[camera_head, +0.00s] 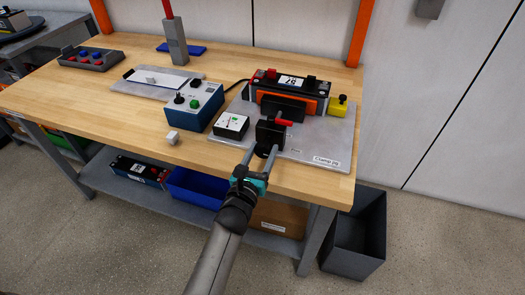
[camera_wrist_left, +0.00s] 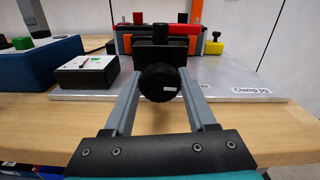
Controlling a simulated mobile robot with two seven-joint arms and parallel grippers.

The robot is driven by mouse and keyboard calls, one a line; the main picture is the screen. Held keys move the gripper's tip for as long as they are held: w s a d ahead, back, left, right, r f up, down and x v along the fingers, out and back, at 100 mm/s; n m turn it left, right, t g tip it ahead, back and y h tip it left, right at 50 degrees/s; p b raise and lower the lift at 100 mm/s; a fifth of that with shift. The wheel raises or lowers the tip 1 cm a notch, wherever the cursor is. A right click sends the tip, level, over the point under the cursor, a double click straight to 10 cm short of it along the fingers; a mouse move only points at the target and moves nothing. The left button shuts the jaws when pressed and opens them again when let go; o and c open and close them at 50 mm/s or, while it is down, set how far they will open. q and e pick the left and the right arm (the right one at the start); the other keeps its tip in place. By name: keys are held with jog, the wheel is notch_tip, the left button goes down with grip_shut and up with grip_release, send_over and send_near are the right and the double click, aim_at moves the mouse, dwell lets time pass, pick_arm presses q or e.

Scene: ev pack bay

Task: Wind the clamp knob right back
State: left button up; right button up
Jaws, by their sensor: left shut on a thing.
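The clamp knob (camera_wrist_left: 158,83) is round, black and ribbed, with a small white label on its face. It faces my left wrist camera and sits at the front of a black clamp block (camera_head: 270,131) on the grey clamp jig plate (camera_head: 312,146). My left gripper (camera_head: 262,151) comes from the front edge and is shut on the knob, one grey finger on each side. Behind the block, a black pad (camera_head: 283,107) stands before the orange-and-black battery pack (camera_head: 296,88). Whether the pad touches the pack is unclear. My right gripper is not in view.
A white-topped gauge box (camera_head: 231,125) stands left of the clamp, with a blue control box (camera_head: 193,106) beyond it. A red handle (camera_head: 285,122) shows by the block. A yellow block (camera_head: 339,106) is at right. A small light cube (camera_head: 172,138) lies near the front edge.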

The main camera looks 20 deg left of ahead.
pick_arm(q)
jog(key=c, duration=0.4)
jog(key=shift+c, duration=0.2)
